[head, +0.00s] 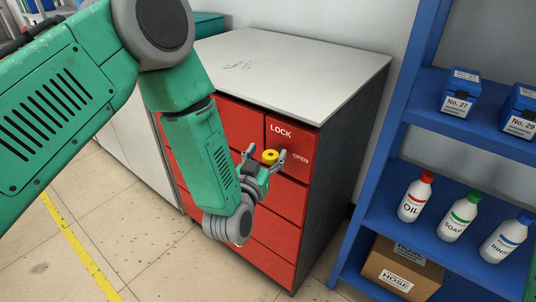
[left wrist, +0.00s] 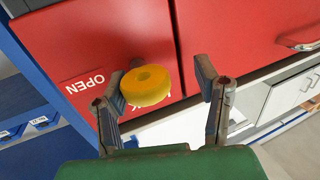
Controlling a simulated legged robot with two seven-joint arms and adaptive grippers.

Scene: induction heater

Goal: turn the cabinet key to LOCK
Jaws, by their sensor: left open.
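The yellow round key (head: 270,156) stands out from the red cabinet's top right drawer (head: 283,179). The label LOCK (head: 281,131) is above the key and OPEN (head: 301,158) is to its right. I cannot tell which label the key points to. My left gripper (head: 265,161) is open in front of the drawer, a finger on either side of the key. In the left wrist view the key (left wrist: 147,86) is close to the left finger, with a wide gap to the right finger. Whether the left finger touches it is unclear. My right gripper is not in view.
The cabinet's grey top (head: 290,62) is mostly bare. A blue shelf (head: 440,138) on the right holds bottles, blue boxes and a cardboard hose box (head: 402,270). Floor shows between cabinet and shelf. My left arm covers part of the cabinet's left side.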

